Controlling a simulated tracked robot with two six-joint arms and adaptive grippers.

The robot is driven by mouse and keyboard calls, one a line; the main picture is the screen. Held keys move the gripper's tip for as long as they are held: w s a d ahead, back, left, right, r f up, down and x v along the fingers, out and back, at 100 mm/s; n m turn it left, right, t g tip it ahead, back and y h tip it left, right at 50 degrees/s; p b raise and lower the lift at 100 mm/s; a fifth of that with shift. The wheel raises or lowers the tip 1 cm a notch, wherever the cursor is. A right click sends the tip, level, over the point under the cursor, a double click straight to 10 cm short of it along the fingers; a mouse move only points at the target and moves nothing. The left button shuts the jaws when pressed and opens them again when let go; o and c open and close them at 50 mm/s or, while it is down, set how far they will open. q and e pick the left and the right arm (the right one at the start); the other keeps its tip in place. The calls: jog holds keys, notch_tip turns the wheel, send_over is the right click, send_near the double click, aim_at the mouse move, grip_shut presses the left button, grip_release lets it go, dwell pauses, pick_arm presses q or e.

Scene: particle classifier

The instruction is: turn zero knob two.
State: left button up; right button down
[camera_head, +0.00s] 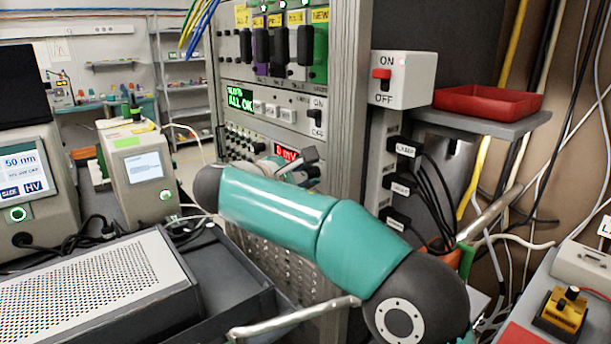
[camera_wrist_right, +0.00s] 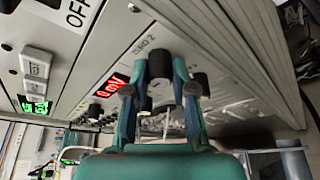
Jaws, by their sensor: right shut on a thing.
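My right gripper (camera_wrist_right: 160,82) is at the panel in the right wrist view, under the printed label ZERO 2. Its two teal fingers are shut on zero knob two (camera_wrist_right: 160,68), one finger on each side of the dark knob. In the head view my right arm crosses the middle of the picture, and the gripper (camera_head: 305,163) shows only partly at the rack front. My left gripper is not in view.
The rack (camera_head: 345,90) stands upright, with a green ALL OK display (camera_head: 240,98) above several small knobs. An ON/OFF switch box (camera_head: 403,79) and black plugs (camera_head: 403,148) are on its right side. A red tray (camera_head: 487,101) sits on a shelf. Instruments stand at left.

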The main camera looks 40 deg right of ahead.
jog(key=shift+f+m+b, duration=0.25)
jog(key=shift+m+b, duration=0.15)
jog(key=shift+b, duration=0.15)
jog(key=shift+t, duration=0.3)
jog(key=shift+r, duration=0.15)
jog(key=c, duration=0.9)
grip_release()
jog(key=shift+c, duration=0.2)
jog(key=shift+s+a, duration=0.1)
jog(key=v, duration=1.2)
